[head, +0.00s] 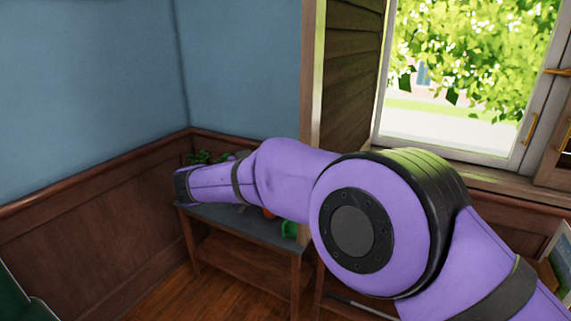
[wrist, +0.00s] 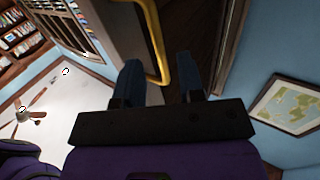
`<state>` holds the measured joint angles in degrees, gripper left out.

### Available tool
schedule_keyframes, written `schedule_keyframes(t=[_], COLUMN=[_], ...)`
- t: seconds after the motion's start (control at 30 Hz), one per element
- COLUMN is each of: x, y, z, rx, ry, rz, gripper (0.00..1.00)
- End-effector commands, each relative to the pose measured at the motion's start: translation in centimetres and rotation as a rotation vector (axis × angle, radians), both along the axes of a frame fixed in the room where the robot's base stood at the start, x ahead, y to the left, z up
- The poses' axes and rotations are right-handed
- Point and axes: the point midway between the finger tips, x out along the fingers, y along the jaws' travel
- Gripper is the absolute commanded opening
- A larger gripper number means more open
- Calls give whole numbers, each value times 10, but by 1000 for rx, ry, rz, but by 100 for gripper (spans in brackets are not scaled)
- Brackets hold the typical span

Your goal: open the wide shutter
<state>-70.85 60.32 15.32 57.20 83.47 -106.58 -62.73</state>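The wide shutter (head: 349,85) is a dark slatted wood panel with a pale edge, standing out from the left side of the window in the head view. In the wrist view, a yellow bar handle (wrist: 154,40) runs down from the top in front of a brown panel (wrist: 203,28), probably the shutter. My gripper (wrist: 160,75) is open, with two dark blue fingers. The handle's lower bend shows between the fingers, nearer the left one; contact cannot be told. My purple arm reaches left across the head view, where I cannot make out the gripper.
A low wooden table (head: 238,223) with plants stands in the corner below my arm. The window (head: 470,75) has brass handles on its right side. In the wrist view, a framed picture (wrist: 288,103) hangs on the blue wall and bookshelves (wrist: 20,38) show at upper left.

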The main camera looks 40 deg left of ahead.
Motion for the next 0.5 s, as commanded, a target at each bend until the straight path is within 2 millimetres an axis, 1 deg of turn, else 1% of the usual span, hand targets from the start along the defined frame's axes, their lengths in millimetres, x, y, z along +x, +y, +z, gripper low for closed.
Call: schedule_keyframes(t=[0.03, 0.1, 0.3, 0.5], x=[-11, -23, -50, -61], y=[5, 10, 22, 26], z=[-1, -1, -1, -1], rx=[-1, -1, 0, -2], ry=[1, 1, 0, 1], rz=[3, 3, 1, 0], gripper=[36, 36, 36, 36])
